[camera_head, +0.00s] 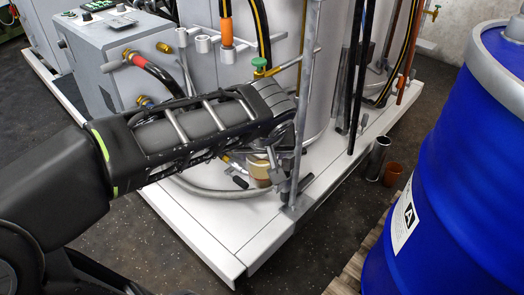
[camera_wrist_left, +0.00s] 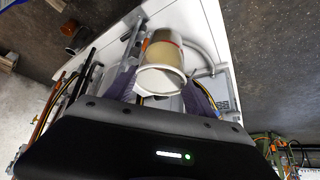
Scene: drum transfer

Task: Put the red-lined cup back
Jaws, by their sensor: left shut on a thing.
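The cup (camera_head: 260,172) is beige and partly hidden behind my left arm in the head view. In the left wrist view the cup (camera_wrist_left: 163,55) shows a red line near its far end and a white ring at its near end. My left gripper (camera_head: 264,160) is shut on it, with a finger on each side in the left wrist view (camera_wrist_left: 160,85). The cup is over the white platform (camera_head: 225,225), close to an upright metal post. I cannot tell whether it touches the platform. My right gripper is in neither view.
A blue drum (camera_head: 455,170) stands on a wooden pallet (camera_head: 352,272) at right. A metal cylinder (camera_head: 378,158) and a brown cup (camera_head: 394,174) stand beside the platform. Hoses, the post (camera_head: 300,110) and a grey cabinet (camera_head: 115,65) crowd the area around my left gripper.

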